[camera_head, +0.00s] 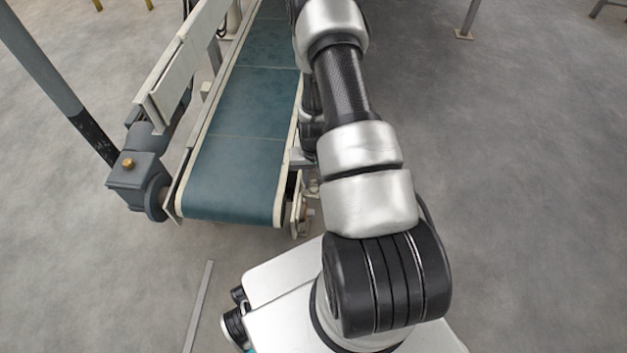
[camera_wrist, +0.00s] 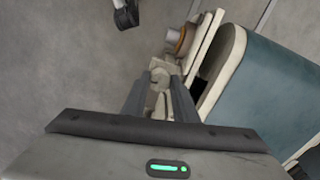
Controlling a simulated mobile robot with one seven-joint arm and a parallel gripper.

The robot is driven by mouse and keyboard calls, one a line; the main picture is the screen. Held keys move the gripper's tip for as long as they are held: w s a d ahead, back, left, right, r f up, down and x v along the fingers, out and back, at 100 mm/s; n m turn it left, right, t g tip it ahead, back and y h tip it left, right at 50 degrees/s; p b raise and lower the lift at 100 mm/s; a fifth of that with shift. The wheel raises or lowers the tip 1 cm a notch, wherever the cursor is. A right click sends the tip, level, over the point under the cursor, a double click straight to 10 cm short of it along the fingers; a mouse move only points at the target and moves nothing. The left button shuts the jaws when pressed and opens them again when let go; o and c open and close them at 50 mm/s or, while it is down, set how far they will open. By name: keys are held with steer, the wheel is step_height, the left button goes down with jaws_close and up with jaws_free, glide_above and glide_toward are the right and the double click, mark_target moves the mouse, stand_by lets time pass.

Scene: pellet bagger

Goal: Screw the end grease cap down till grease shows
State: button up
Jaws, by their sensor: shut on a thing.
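In the wrist view my gripper (camera_wrist: 160,77) has its two dark fingers on either side of a small pale part, which I take to be the end grease cap (camera_wrist: 160,104), and is shut on it. The cap sits at the pale bearing fitting beside the belt's end. The fingers hide its sides, and I cannot make out any grease. In the head view my arm hides the gripper and the cap.
The conveyor's green belt (camera_head: 237,95) runs away from me; it also fills the right of the wrist view (camera_wrist: 265,85). A copper-coloured ring (camera_wrist: 180,40) lies just beyond my fingers. A grey gearbox (camera_head: 137,178) stands on the conveyor's left.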

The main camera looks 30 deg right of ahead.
mark_target(313, 183)
steer(key=o, duration=1.1)
steer(key=shift+c, duration=0.2)
step_height(313, 183, up, 18)
steer(key=p, duration=0.4)
steer(key=shift+f+p, duration=0.25)
steer(key=shift+p, duration=0.15)
